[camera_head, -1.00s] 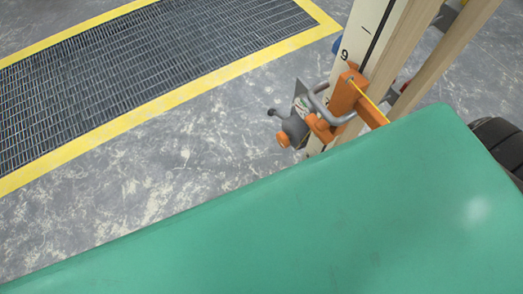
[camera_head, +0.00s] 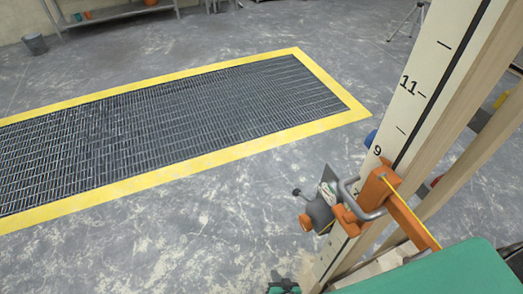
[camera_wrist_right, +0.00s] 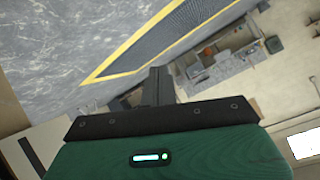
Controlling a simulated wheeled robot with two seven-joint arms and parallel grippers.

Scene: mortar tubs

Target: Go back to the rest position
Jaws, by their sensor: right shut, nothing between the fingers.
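My right gripper (camera_wrist_right: 157,86) shows in the right wrist view as dark fingers held together beyond its dark green body, with nothing between them. In the head view, a small dark green and black part of it (camera_head: 283,287) shows at the bottom edge, left of the post's foot; the rest is cut off. My left gripper is not in view.
A tall marked post (camera_head: 415,95) stands at right, with an orange clamp (camera_head: 378,188) and a grey device (camera_head: 320,210) on it. A floor grate with a yellow border (camera_head: 235,152) lies left. A bucket (camera_head: 35,43) and shelf (camera_head: 120,13) stand behind. Open floor lies between.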

